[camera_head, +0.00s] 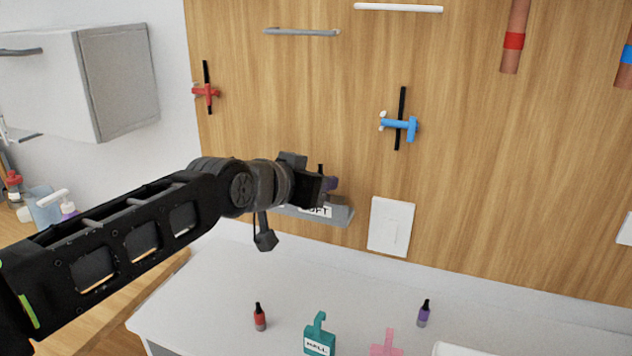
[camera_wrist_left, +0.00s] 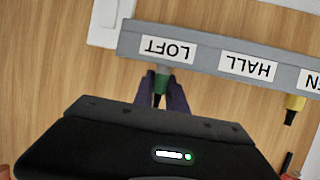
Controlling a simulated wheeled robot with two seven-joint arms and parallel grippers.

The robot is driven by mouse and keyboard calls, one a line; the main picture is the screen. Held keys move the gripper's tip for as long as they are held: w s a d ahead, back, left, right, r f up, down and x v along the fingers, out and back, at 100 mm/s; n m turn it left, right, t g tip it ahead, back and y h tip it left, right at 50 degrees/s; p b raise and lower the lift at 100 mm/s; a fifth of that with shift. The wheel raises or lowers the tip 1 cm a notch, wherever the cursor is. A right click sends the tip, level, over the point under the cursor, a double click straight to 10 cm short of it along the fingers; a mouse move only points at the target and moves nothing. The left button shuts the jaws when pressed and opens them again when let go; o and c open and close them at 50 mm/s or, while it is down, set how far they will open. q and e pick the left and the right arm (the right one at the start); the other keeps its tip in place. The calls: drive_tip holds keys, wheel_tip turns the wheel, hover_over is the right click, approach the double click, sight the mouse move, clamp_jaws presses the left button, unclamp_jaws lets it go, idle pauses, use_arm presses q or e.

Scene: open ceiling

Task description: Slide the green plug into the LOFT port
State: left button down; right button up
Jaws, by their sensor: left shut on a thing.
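The green plug (camera_wrist_left: 161,82), with a black end, is between the purple fingers of my left gripper (camera_wrist_left: 165,95) in the left wrist view. The gripper is shut on it. The plug meets the edge of the grey port strip (camera_wrist_left: 206,55) in line with the LOFT label (camera_wrist_left: 167,49); how deep it sits, I cannot tell. In the head view my left gripper (camera_head: 329,184) is just above the strip (camera_head: 343,217), whose LOFT label (camera_head: 318,211) is partly covered. The fingers hide most of the plug there. My right gripper is not in view.
A yellow plug (camera_wrist_left: 294,106) stands at the strip, past the HALL label (camera_wrist_left: 247,66). A white switch plate (camera_head: 391,227) is beside the strip.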

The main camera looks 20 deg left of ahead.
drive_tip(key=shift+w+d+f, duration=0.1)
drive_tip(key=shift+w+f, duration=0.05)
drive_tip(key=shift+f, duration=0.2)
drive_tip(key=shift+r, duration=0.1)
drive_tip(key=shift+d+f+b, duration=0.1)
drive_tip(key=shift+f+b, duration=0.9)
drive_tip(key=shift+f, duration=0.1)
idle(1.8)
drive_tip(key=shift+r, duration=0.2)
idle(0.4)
drive_tip(key=shift+p, duration=0.3)
